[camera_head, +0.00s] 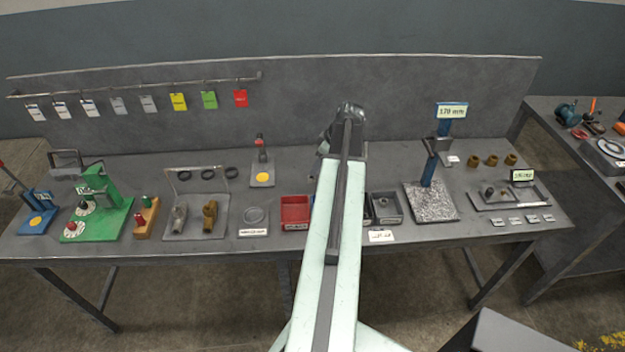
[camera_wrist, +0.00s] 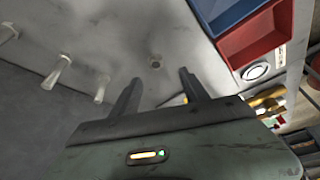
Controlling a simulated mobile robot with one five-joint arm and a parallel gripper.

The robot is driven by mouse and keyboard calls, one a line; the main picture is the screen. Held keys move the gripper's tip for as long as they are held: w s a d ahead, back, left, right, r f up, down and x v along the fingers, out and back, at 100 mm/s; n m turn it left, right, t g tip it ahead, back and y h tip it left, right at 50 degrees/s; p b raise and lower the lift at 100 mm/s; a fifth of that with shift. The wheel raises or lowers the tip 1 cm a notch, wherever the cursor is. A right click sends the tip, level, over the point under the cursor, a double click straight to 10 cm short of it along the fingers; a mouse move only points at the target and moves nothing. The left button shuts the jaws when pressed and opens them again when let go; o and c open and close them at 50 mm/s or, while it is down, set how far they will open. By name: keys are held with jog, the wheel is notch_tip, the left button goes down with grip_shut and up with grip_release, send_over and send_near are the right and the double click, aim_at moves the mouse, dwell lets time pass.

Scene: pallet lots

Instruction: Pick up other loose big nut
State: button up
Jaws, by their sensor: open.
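A small grey round piece with a dark centre, looking like a nut (camera_wrist: 155,61), lies on the grey bench top in the wrist view. My gripper (camera_wrist: 160,76) is open and empty. In the picture the nut shows between and just beyond its two fingertips, and no finger touches it. The height of the fingers above the bench is hard to tell. In the head view my arm covers the middle of the bench, and I cannot make out the fingers or this nut there.
In the wrist view a red bin (camera_wrist: 256,42) and a blue bin (camera_wrist: 207,14) stand right of the fingers; pale pegs (camera_wrist: 57,72) stand left. In the head view a grey tray (camera_head: 398,219) and a stand with a blue post (camera_head: 428,172) are right of my arm. The back panel (camera_head: 400,90) closes the bench.

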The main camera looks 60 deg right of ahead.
aim_at(311, 177)
jog(key=b+x, duration=0.2)
jog(key=shift+f, duration=0.3)
jog(key=shift+w, duration=0.15)
jog(key=b+x, duration=0.5)
jog(key=shift+d+f, duration=0.15)
jog(key=shift+d, duration=0.25)
jog(key=shift+f, duration=0.15)
jog(key=shift+r, duration=0.2)
grip_shut()
